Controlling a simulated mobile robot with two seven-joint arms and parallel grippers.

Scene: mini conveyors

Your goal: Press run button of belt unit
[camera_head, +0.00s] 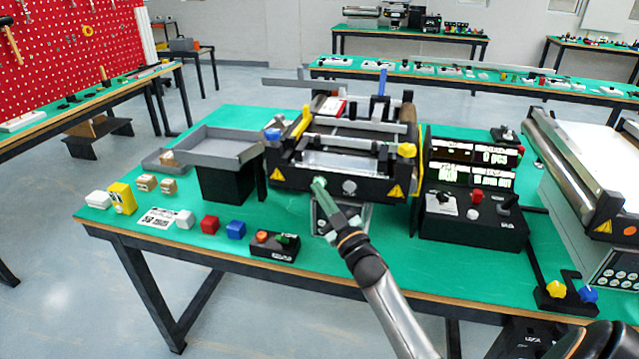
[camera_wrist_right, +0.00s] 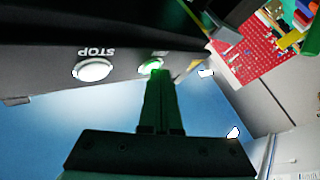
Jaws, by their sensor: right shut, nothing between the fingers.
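The belt unit (camera_head: 330,180) stands on the green table, with dark side plates, rollers and yellow warning triangles on its front panel. My right gripper (camera_head: 320,187) is shut and empty, its tip at the left part of this front panel. In the right wrist view, the green-lit run button (camera_wrist_right: 150,66) is right at the tip of the shut fingers (camera_wrist_right: 159,76), which partly cover it. They look touching or nearly so; I cannot tell if it is pressed in. The white stop button (camera_wrist_right: 93,69), labelled STOP, is beside it. My left gripper is not in view.
A control box with lit displays (camera_head: 470,214) stands right of the belt unit. A small box with an orange button (camera_head: 272,246) and several small coloured blocks lie at the table's front left. A grey tray (camera_head: 215,146) on a black block stands left of the unit.

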